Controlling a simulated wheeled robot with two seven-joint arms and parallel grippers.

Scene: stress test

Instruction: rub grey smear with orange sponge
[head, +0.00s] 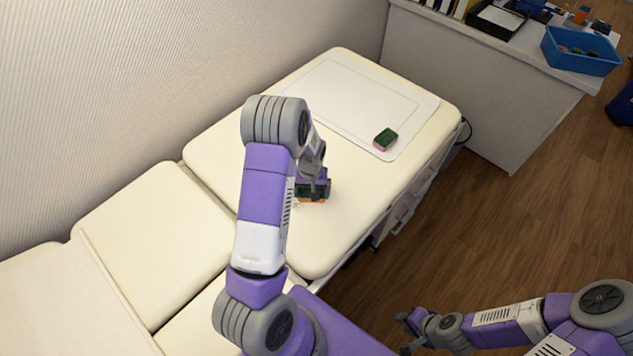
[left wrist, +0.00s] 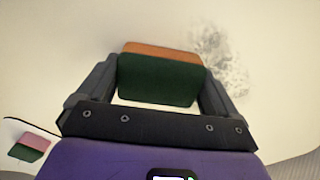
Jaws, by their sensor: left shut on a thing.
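The orange sponge (head: 315,201) has a dark green face and is over the cream padded couch in the head view. It fills the middle of the left wrist view (left wrist: 160,78). My left gripper (head: 314,190) is shut on it, a finger at each side. Whether the sponge touches the padding, I cannot tell. The grey smear (left wrist: 222,65) is a speckled patch on the cream surface, just right of the sponge in the left wrist view. My arm hides most of that area in the head view. My right gripper (head: 404,333) is open and empty, low over the floor.
A pink and green sponge (head: 385,139) lies on a white mat (head: 425,104) on the couch (head: 335,235). It also shows in the left wrist view (left wrist: 30,147). A desk with a blue bin (head: 580,62) stands at the back right. The wall borders the couch's far side.

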